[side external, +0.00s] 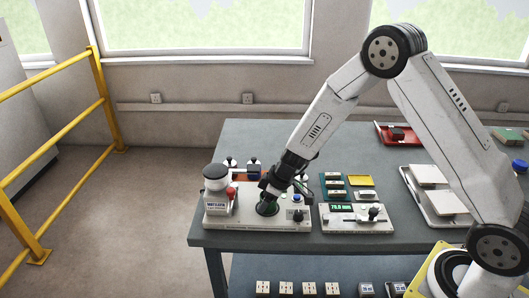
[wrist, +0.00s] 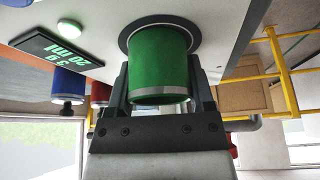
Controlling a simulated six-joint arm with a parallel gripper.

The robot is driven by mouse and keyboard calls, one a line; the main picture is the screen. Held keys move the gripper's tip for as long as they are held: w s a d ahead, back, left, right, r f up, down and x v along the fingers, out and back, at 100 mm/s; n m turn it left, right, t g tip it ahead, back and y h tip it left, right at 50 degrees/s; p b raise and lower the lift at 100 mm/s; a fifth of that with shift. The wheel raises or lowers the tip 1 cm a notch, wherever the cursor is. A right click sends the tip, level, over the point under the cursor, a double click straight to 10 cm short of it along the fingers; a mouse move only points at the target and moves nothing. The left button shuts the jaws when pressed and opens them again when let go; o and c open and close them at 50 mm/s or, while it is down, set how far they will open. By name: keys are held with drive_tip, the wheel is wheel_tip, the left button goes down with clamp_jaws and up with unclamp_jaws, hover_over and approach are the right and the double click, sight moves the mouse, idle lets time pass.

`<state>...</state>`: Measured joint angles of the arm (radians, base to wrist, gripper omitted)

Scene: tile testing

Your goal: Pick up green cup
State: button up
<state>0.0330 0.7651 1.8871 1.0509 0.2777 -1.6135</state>
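The green cup (wrist: 160,62) has a pale rim and stands on a dark round plate (wrist: 130,28) set in a white machine; the wrist view shows it upside down. In the side view the cup (side external: 267,209) is a small dark green shape, partly hidden by my gripper (side external: 270,193). In the wrist view my gripper (wrist: 160,95) has one finger on each side of the cup, with the cup filling most of the space between them. I cannot tell whether the fingers touch it.
A device with a green display (side external: 341,208) stands to the right. A white tray (side external: 433,207) and a red tray (side external: 395,136) lie farther right.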

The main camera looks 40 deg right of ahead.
clamp_jaws()
drive_tip(key=shift+r, duration=0.1)
drive_tip(key=shift+r, duration=1.05)
drive_tip(key=s+r, duration=1)
drive_tip(key=s, duration=0.4)
drive_tip(key=shift+d+r, duration=0.3)
drive_tip(key=shift+r, duration=0.05)
